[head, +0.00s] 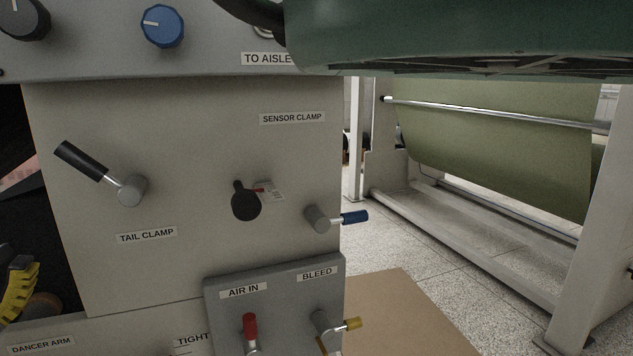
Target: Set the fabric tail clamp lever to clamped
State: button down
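The tail clamp lever (82,161) is at the left of the pale panel (200,130) in the head view. It has a black grip and a short metal shank on a round grey hub (132,190). The grip points up and to the left. The label TAIL CLAMP (146,235) is just below the hub. No marks for the lever's positions can be read beside it. Nothing touches the lever. I do not see my gripper in this view.
A black knob (245,204) with a tag is nearer. Red (250,328) and yellow (352,323) valve handles stand lower. A dark green body (460,35) overhangs at upper right.

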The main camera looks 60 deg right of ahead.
aim_at(83, 168)
jog(key=shift+g, duration=0.3)
jog(key=shift+p+x, duration=0.85)
jog(key=shift+x, duration=5.2)
jog(key=shift+d+f, duration=0.1)
jog(key=shift+r+m+y, duration=0.25)
jog(key=shift+m+y, duration=0.05)
jog(key=shift+y, duration=0.1)
